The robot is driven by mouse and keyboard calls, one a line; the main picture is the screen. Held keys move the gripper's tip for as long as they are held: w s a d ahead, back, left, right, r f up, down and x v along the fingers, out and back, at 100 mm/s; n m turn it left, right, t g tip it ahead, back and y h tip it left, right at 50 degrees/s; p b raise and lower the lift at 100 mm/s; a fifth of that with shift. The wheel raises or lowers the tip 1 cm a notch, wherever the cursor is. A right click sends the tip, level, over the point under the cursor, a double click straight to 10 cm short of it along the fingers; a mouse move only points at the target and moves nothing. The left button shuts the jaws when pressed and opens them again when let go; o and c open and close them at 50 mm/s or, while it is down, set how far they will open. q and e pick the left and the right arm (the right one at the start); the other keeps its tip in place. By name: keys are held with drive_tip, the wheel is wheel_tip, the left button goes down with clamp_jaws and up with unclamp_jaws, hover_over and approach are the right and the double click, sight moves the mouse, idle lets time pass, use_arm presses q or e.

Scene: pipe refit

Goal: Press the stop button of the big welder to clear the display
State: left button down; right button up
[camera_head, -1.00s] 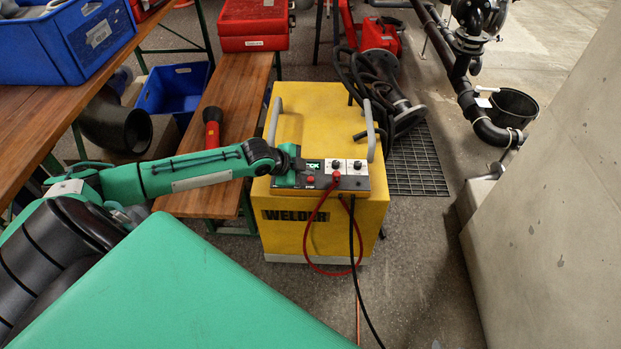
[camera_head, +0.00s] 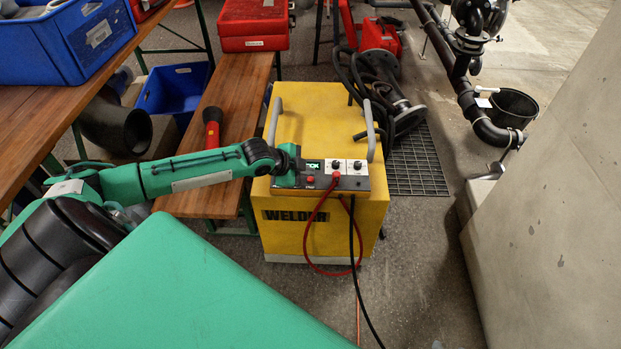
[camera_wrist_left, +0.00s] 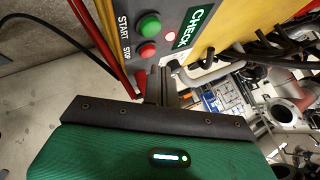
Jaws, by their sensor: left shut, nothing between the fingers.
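The yellow welder (camera_head: 320,219) stands on the floor, with a dark control panel (camera_head: 349,183) on top. In the left wrist view, the green start button (camera_wrist_left: 149,26) and the red stop button (camera_wrist_left: 147,50) sit side by side by their START and STOP labels. A green display (camera_wrist_left: 190,27) reads CHECK; it shows partly in the head view (camera_head: 313,165). My left gripper (camera_wrist_left: 159,74) is shut and empty, its tips at the panel close to the stop button. I cannot tell whether they touch it. My right gripper is not in view.
Two grey handles (camera_head: 371,131) rise from the welder's top. A red cable (camera_head: 307,245) and a black cable hang down its front. A wooden bench (camera_head: 231,95) with a red torch (camera_head: 212,127) stands left. A concrete wall (camera_head: 560,200) is at the right.

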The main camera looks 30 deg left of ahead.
use_arm(q)
drive_tip(key=shift+f, duration=0.15)
idle(0.5)
drive_tip(key=shift+f, duration=0.25)
drive_tip(key=shift+f, duration=0.5)
idle(0.6)
drive_tip(key=shift+r, duration=0.1)
drive_tip(key=shift+r+p, duration=0.8)
drive_tip(key=shift+p, duration=0.35)
wheel_tip(320, 180, up, 5)
drive_tip(key=p, duration=0.5)
